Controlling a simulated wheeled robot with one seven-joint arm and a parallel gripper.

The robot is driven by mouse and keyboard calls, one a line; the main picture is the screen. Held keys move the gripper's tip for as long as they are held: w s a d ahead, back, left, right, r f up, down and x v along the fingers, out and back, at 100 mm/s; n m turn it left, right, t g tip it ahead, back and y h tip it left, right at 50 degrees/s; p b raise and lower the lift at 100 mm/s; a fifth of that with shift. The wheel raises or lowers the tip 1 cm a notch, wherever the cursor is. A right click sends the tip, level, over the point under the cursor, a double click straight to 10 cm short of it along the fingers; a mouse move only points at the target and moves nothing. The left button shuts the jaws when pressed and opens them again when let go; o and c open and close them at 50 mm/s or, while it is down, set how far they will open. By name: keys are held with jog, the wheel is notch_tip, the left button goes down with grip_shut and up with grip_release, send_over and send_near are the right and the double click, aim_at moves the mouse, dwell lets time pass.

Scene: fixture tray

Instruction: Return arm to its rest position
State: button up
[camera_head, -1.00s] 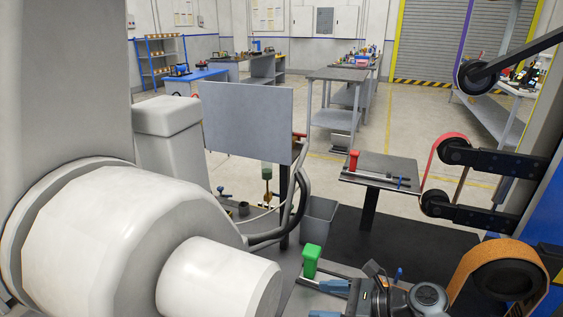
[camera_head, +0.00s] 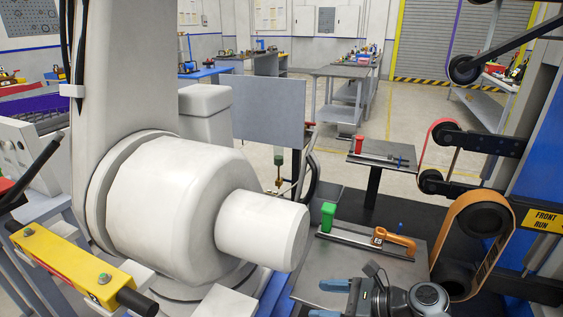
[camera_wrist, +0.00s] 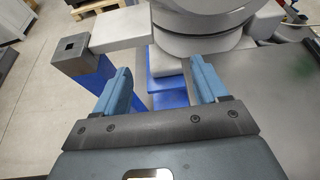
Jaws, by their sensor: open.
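My gripper (camera_head: 338,298) is at the bottom of the head view, near the front edge of a grey plate. Its blue fingers are only partly in that view. In the wrist view my gripper (camera_wrist: 163,85) shows two blue fingers spread apart with nothing between them. Below the gap are blue blocks and a grey frame.
The grey plate (camera_head: 318,258) carries a green block (camera_head: 328,215), a metal rail and an orange piece (camera_head: 393,242). A belt sander (camera_head: 470,245) stands at the right. A yellow bar (camera_head: 68,262) is at the lower left. A smaller table (camera_head: 372,157) with a red block stands behind.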

jog(key=s+d+f+n+t+h, duration=0.2)
jog(key=s+d+f+n+h, duration=0.3)
jog(key=s+f, duration=0.75)
jog(key=s+d+r+n+t+h, duration=0.1)
jog(key=s+d+n+h, duration=0.15)
jog(key=s, duration=0.45)
jog(key=s+d+r+n+t+h, duration=0.1)
jog(key=s+d+r+h, duration=0.15)
jog(key=s, duration=0.35)
jog(key=s+r+n+t+h, duration=0.1)
jog(key=s+r+n+t, duration=0.2)
jog(key=s+r+n, duration=0.4)
jog(key=s+d+r+n+t+h, duration=0.1)
jog(key=s+r+n, duration=0.6)
jog(key=r, duration=1)
jog(key=s+t, duration=0.1)
jog(key=s, duration=0.2)
jog(key=shift+s+d+r+t, duration=0.2)
jog(key=shift+d+r+t, duration=0.1)
jog(key=shift+t, duration=0.1)
jog(key=shift+d, duration=0.1)
